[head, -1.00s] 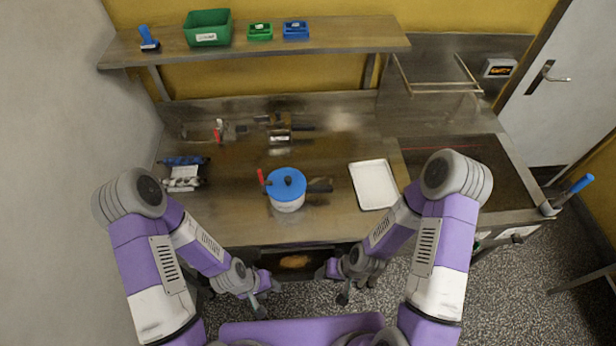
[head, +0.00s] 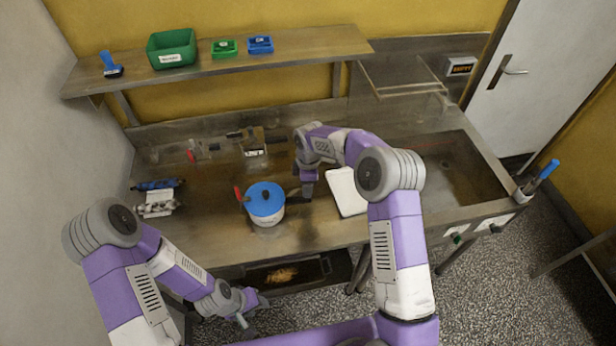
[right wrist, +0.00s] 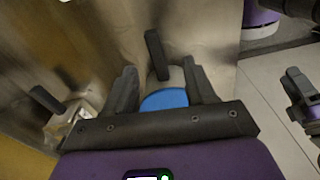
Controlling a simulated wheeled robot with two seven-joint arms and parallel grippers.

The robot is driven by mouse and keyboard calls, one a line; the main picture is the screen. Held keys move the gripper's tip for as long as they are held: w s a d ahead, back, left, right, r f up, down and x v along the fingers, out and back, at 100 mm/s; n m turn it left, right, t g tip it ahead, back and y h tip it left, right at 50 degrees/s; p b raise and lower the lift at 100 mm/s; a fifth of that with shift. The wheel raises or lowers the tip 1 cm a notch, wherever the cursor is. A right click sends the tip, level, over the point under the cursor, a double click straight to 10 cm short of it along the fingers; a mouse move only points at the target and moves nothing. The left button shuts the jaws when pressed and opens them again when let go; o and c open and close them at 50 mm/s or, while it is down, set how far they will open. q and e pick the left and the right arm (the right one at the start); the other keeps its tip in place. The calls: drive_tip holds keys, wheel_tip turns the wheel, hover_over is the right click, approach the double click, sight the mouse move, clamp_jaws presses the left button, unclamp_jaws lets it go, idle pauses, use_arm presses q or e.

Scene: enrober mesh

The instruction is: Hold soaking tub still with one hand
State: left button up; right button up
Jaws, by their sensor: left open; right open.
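The soaking tub (head: 266,213), a white pot with a blue lid, a red handle piece on its left and a dark handle on its right, stands upright on the steel bench. Its blue lid (right wrist: 165,100) also shows in the right wrist view, partly hidden by my gripper body. My right gripper (head: 305,194) is just right of the tub, near its dark handle. In the right wrist view its two fingers (right wrist: 161,85) are apart, with a dark handle seen between them; contact cannot be told. My left gripper (head: 254,311) is open and empty, low in front of the bench.
A white tray (head: 346,192) lies right of the tub, partly behind my right arm. Metal clamp-like fixtures (head: 253,146) stand behind the tub, and a blue-and-white device (head: 157,196) lies at the left. A sink (head: 455,172) is at the right. A shelf (head: 235,62) hangs above.

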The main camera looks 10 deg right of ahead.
drive_tip(key=shift+n+h, duration=0.3)
drive_tip(key=shift+n, duration=0.1)
drive_tip(key=f, duration=0.6)
drive_tip(key=w+f, duration=0.1)
drive_tip(key=f, duration=0.3)
drive_tip(key=shift+d+f, duration=0.1)
drive_tip(key=shift+d, duration=0.25)
clamp_jaws()
